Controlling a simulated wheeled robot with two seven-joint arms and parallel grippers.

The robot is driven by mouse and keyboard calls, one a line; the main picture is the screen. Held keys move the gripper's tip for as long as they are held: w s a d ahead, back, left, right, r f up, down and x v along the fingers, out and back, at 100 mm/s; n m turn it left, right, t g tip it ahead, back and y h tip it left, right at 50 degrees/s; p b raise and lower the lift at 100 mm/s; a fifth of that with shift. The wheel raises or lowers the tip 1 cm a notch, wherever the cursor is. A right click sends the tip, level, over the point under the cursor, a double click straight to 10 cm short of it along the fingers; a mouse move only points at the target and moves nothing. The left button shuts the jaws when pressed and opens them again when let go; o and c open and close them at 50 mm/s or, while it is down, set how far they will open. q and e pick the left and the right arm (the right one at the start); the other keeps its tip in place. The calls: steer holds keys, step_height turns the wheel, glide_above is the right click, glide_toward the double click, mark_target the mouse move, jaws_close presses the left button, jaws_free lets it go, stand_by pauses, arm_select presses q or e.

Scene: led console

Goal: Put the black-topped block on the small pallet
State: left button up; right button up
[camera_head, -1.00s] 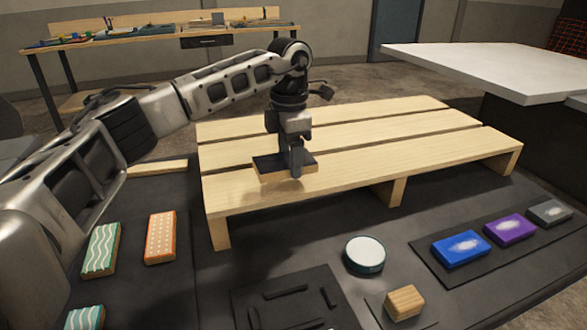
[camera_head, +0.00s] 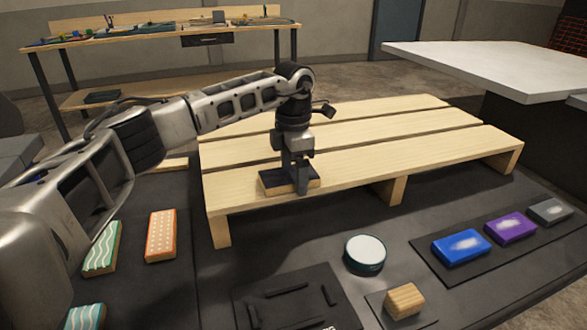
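The black-topped block (camera_head: 273,181) has a dark top and light wooden sides. It is level at the front plank of the small pallet (camera_head: 400,160), near that plank's left part, and its underside looks to be on the plank or just over it. My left gripper (camera_head: 301,178) points down at the block and is shut on it, with one finger showing against its near side. The far finger is hidden. My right gripper is not in view.
On the dark table are an orange block (camera_head: 160,235), a green wavy block (camera_head: 102,247), a round white-topped tin (camera_head: 365,253), a wooden block (camera_head: 404,300), and blue (camera_head: 461,247), purple (camera_head: 511,228) and grey (camera_head: 550,211) blocks. The pallet's right side is clear.

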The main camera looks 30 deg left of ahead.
mark_target(294, 173)
arm_select(q)
step_height(294, 173, up, 12)
steer(key=shift+r+p, duration=0.2)
steer(key=shift+p, duration=0.1)
stand_by(0.3)
stand_by(0.5)
